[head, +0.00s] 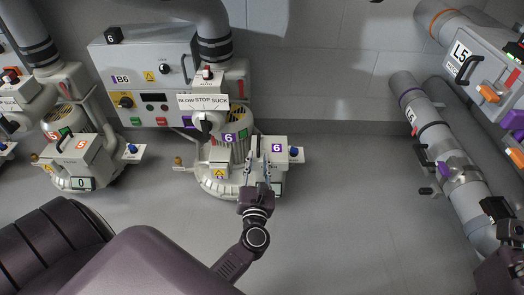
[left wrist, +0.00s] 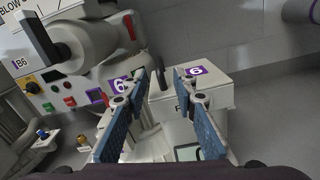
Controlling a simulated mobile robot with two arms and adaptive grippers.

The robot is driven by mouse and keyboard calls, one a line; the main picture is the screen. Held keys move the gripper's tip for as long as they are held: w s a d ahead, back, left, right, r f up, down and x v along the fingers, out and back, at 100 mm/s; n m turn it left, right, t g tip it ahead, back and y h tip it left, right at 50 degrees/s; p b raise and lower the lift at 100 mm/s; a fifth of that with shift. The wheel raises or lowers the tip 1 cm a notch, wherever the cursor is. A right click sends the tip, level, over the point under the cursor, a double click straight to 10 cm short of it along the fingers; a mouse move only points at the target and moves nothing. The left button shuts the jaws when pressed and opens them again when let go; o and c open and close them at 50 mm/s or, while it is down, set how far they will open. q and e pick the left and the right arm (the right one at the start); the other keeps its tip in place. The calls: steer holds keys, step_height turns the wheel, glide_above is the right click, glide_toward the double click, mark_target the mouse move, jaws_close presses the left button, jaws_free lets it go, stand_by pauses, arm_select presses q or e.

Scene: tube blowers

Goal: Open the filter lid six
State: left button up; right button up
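The white filter box six (head: 281,158), with a purple "6" label on its top, stands at the right of blower six. Its lid (left wrist: 212,83) looks shut in the left wrist view. A dark handle (left wrist: 163,79) stands at the lid's left edge, between the fingers as seen there. My left gripper (head: 257,160) is open, with its blue-padded fingers over the near left part of the box. The same gripper (left wrist: 160,75) shows apart-spread fingertips in the left wrist view; I cannot tell whether they touch the handle. My right gripper is not clearly visible; dark purple arm parts show at the lower right edge.
Control box B6 (head: 150,75) is behind. Blower five (head: 80,160) stands left. The floor between is clear.

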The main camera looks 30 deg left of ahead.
mark_target(258, 149)
arm_select(q)
steer(key=shift+b+x, duration=0.8)
steer(key=shift+x, duration=3.15)
jaws_close()
